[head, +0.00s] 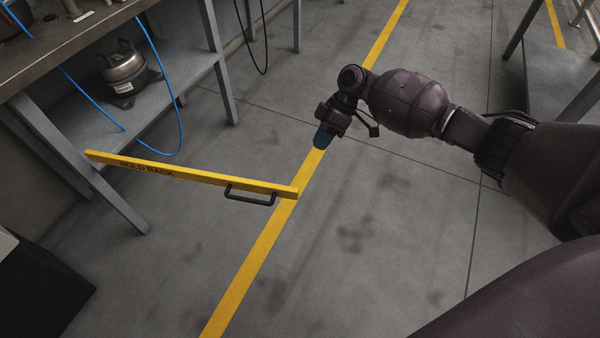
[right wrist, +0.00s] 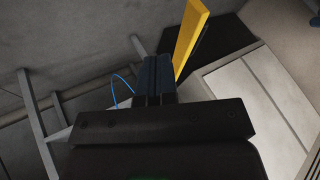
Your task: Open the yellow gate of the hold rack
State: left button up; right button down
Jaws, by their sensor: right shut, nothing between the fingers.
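The yellow gate (head: 200,178) is a long bar marked HOLD RACK. It sticks out from the rack (head: 95,175) at the left, over the floor, at an angle to it. A black handle (head: 250,196) sits near its free end. My right gripper (head: 323,138) is shut and empty, beyond and to the right of the gate's free end, apart from it. In the right wrist view the gripper's fingers (right wrist: 154,80) are together, and the yellow gate (right wrist: 190,38) shows behind them. My left gripper is not in view.
A compressor (head: 123,70) stands on the rack's lower shelf (head: 150,100), with a blue hose (head: 179,115) hanging by it. A yellow line (head: 248,270) runs along the floor under the gate's end. A dark box (head: 40,285) is at lower left. The floor around the gate's end is clear.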

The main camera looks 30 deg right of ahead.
pick_arm(q)
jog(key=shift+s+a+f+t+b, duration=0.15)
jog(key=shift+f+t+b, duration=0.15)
jog(key=shift+b, duration=0.7)
pick_arm(e)
jog(key=s+a+f, duration=0.4)
jog(key=a+f, duration=0.3)
jog(key=a, duration=0.1)
jog(key=shift+s+f, duration=0.25)
jog(key=shift+f, duration=0.15)
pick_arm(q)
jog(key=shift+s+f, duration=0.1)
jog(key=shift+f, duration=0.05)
pick_arm(e)
jog(key=shift+a, duration=0.1)
pick_arm(q)
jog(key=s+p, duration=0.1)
jog(key=p, duration=0.2)
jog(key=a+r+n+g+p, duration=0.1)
jog(key=p, duration=0.3)
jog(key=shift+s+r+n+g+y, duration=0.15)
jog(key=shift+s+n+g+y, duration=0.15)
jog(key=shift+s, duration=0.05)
pick_arm(e)
jog(key=s+a+m+t, duration=0.2)
jog(key=s+a+m, duration=0.1)
jog(key=s+a, duration=0.9)
jog(key=shift+s+a, duration=0.3)
jog(key=shift+s, duration=0.15)
